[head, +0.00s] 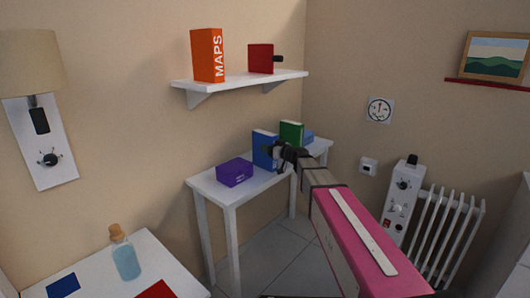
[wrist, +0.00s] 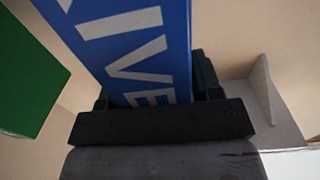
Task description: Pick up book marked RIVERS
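The blue book (head: 264,149) stands upright near the back of the narrow white table. White letters reading "IVE" show large on its spine in the wrist view (wrist: 135,45), with the rest cut off. My gripper (head: 285,154) reaches it from the right. In the wrist view my gripper's dark fingers (wrist: 155,92) sit against both sides of the book, shut on it. The fingertips are hidden behind the book. I cannot tell whether its base is clear of the table.
Above, a wall shelf (head: 240,80) holds an orange MAPS book (head: 207,55) and a red book (head: 261,58). A bottle (head: 125,258) stands front left.

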